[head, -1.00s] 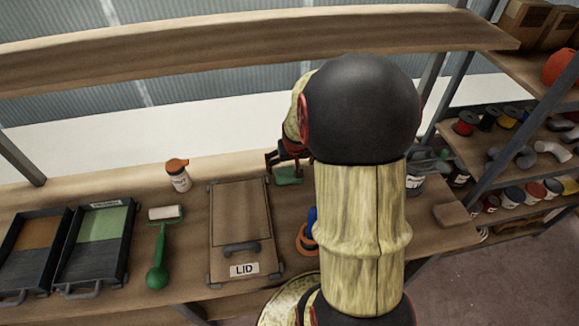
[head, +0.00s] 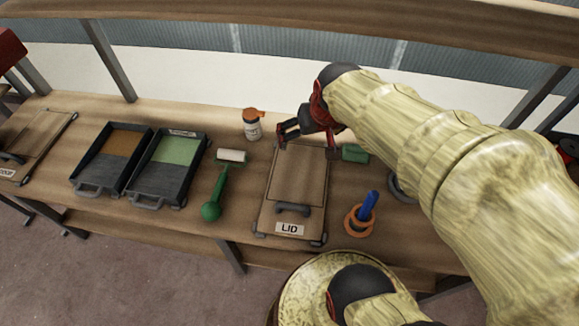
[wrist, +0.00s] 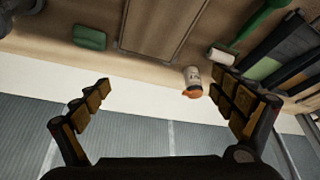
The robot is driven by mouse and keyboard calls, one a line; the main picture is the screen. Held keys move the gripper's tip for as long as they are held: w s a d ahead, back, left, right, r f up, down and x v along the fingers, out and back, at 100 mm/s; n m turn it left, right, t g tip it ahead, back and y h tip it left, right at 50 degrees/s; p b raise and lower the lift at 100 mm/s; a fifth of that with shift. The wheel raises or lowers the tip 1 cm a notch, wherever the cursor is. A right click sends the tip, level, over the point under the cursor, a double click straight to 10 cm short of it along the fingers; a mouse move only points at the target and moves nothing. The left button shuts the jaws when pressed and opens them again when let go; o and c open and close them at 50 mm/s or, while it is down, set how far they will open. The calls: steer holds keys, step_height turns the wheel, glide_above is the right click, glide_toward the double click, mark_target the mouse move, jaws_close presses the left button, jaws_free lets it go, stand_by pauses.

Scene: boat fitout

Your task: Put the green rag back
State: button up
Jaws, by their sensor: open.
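The green rag (head: 355,153) lies as a small folded block on the wooden bench, just right of the lid panel's back corner. It also shows in the wrist view (wrist: 90,37), at upper left. My gripper (head: 308,142) is open and empty, above the back edge of the lid panel and left of the rag, apart from it. In the wrist view the spread fingers (wrist: 160,82) have nothing between them in their grasp.
The panel labelled LID (head: 296,190) lies mid-bench. An orange-capped bottle (head: 252,128), a green-handled roller (head: 215,190) and trays with brown (head: 124,145) and green (head: 179,151) contents are to the left. An orange ring with a blue item (head: 358,221) is at right.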

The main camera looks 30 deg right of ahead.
steer(key=s+a+r+n+y, duration=0.1)
steer(key=s+a+r+n, duration=0.2)
steer(key=s+a, duration=0.6)
step_height(320, 180, up, 2)
steer(key=shift+s+a+r+t, duration=0.15)
steer(key=shift+a+t, duration=0.15)
steer(key=shift+a, duration=0.95)
